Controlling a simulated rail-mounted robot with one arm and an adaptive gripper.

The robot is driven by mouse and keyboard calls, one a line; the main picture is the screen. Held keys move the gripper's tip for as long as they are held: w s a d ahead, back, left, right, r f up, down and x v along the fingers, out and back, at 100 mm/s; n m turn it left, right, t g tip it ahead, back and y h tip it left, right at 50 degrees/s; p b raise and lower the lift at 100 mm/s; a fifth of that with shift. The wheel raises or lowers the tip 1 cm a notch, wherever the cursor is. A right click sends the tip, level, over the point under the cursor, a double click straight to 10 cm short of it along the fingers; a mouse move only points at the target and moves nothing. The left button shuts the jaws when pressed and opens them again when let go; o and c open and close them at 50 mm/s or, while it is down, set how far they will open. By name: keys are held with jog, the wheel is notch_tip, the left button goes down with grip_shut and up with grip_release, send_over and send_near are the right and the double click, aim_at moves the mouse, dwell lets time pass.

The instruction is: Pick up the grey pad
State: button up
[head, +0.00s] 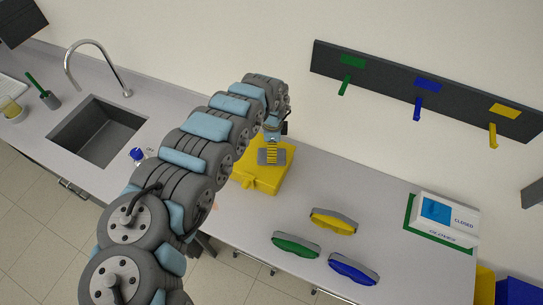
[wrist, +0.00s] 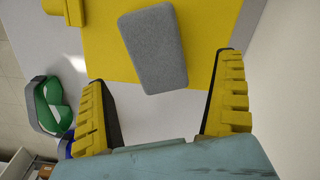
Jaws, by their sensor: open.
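The grey pad (wrist: 153,50) is a rounded block lying on a yellow surface in the wrist view. In the head view the grey pad (head: 265,156) shows partly behind my gripper, on top of the yellow block (head: 262,180). My gripper (wrist: 165,80) is open and empty, its two yellow ribbed fingers wide apart. The near end of the pad lies between and beyond the fingertips, and nothing is gripped. In the head view my gripper (head: 271,150) is above the yellow block; its exact height over the pad is hard to tell.
Yellow (head: 334,222), green (head: 297,245) and blue (head: 354,268) goggles lie on the front of the counter (head: 390,225). A sink (head: 98,131) is at the left. A dark wall rack (head: 430,92) with coloured hooks hangs behind.

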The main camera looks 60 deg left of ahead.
aim_at(262, 156)
jog(key=shift+f, duration=0.45)
jog(key=shift+f, duration=0.1)
jog(key=shift+s+d+f+p, duration=0.15)
jog(key=shift+f+p, duration=0.3)
jog(key=shift+f, duration=2.1)
jog(key=c, duration=1)
jog(key=shift+r, duration=0.1)
